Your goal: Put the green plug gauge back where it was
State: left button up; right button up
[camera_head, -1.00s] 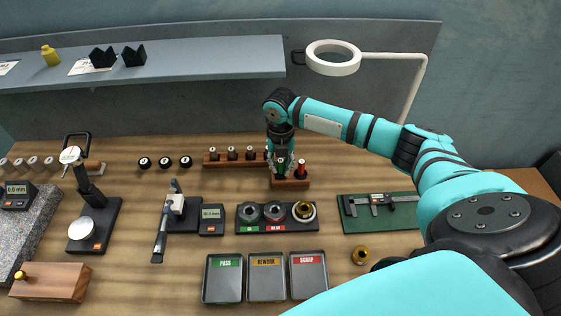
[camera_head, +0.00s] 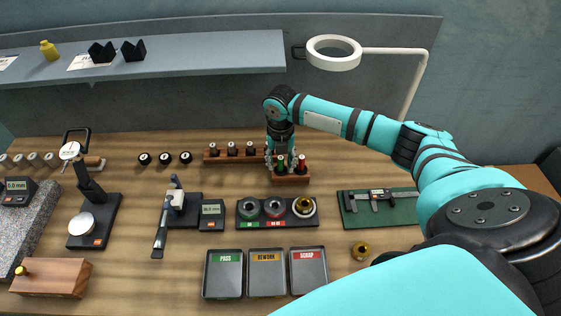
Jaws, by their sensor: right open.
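The green plug gauge (camera_head: 281,165) stands upright in the left part of a small wooden block (camera_head: 291,179). A red plug gauge (camera_head: 301,162) stands beside it on the right in the same block. My right gripper (camera_head: 281,157) points down right over the green gauge, with its fingers apart on either side of the gauge's top. Whether the fingers touch the gauge is too small to tell. My left gripper is not in view.
A wooden rack with black plug gauges (camera_head: 232,150) stands just left of the block. The ring gauge tray (camera_head: 277,224) lies in front, with the PASS, REWORK and SCRAP trays (camera_head: 267,296) nearer. Calipers (camera_head: 377,198) lie on a green mat at right. A magnifier lamp (camera_head: 333,65) hangs behind.

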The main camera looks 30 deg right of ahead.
notch_tip(320, 180, up, 13)
jog(key=b, duration=0.2)
jog(key=shift+f, duration=0.2)
jog(key=shift+f, duration=0.1)
